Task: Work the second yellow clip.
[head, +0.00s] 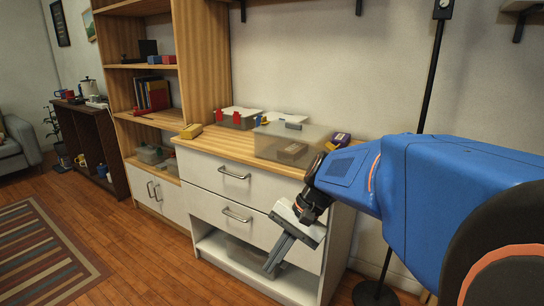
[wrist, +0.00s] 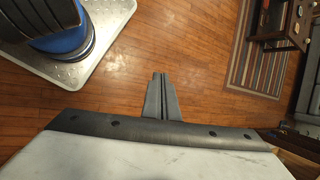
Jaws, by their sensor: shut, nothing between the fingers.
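On the white dresser's wooden top stand two clear lidded boxes. The rear box (head: 237,119) has red clips on its front. The nearer, larger box (head: 310,141) holds a brownish object. Small blue and yellow parts, perhaps clips (head: 261,121), show at its back left; they are too small to count or to tell open from closed. My gripper (head: 272,264) hangs in front of the dresser's lower part, pointing down and well below the boxes. Its fingers are together and empty, as the wrist view (wrist: 158,80) shows over bare floor.
A yellow block (head: 191,131) lies at the dresser top's left end. A purple and yellow object (head: 340,139) is right of the larger box. A clear bin (head: 245,252) sits in the open bottom shelf. A black stand (head: 376,292) is at right. Floor left of the dresser is clear.

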